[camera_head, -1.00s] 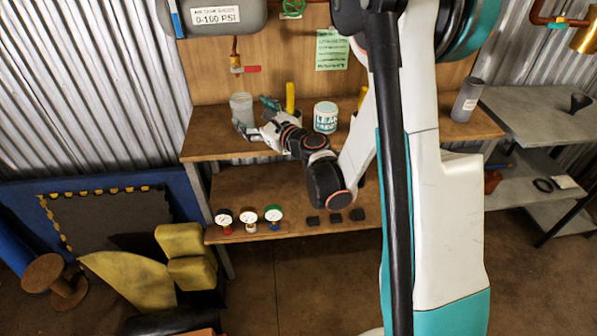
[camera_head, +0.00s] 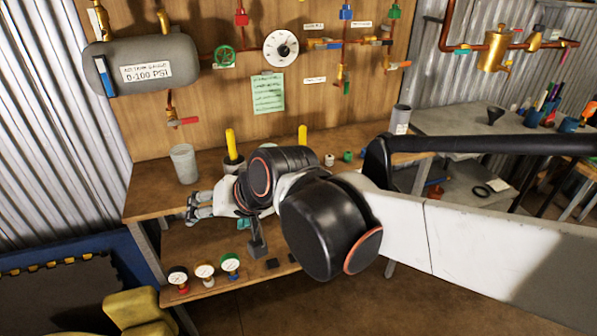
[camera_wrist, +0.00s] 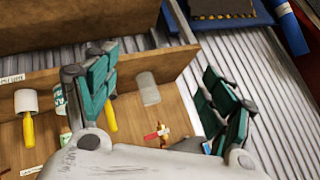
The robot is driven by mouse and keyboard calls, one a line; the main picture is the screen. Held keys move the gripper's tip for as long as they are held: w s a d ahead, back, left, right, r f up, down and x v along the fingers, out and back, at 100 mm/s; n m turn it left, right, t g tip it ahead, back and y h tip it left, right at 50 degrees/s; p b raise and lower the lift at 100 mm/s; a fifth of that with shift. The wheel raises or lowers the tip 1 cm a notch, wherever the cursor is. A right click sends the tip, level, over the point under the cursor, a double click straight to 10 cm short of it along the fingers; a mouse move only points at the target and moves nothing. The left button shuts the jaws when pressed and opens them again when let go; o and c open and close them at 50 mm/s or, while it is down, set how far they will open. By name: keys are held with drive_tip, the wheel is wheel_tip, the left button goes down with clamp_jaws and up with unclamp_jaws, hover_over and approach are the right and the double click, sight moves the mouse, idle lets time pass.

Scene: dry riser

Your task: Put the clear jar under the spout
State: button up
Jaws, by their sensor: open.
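The clear jar (camera_head: 184,164) stands upright at the left end of the wooden bench. The spout with the red-handled valve (camera_head: 176,115) hangs from the tank's pipe above it. The jar appears below the spout, slightly right in the picture; exact alignment is hard to tell. My gripper (camera_head: 196,207) is at the bench's front edge, in front of and apart from the jar. In the wrist view, the teal-padded fingers of my gripper (camera_wrist: 160,88) are spread and empty. The jar (camera_wrist: 148,92) shows beyond them, with the red-handled spout (camera_wrist: 158,133) near it.
The grey tank (camera_head: 140,65) is fixed to the board above the bench. Yellow-handled tools (camera_head: 231,145) stand right of the jar. Several gauges (camera_head: 205,274) sit on the lower shelf. A yellow chair (camera_head: 135,308) stands at lower left.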

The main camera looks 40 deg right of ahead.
drive_tip(key=s+d+n+h, duration=0.1)
drive_tip(key=s+d+n, duration=0.1)
drive_tip(key=s, duration=0.2)
drive_tip(key=s+d+f+n+g+h, duration=0.1)
drive_tip(key=s+n, duration=0.2)
drive_tip(key=s, duration=0.1)
drive_tip(key=shift+s+d+f, duration=0.15)
drive_tip(key=shift+d+f, duration=0.05)
drive_tip(key=shift+d, duration=0.15)
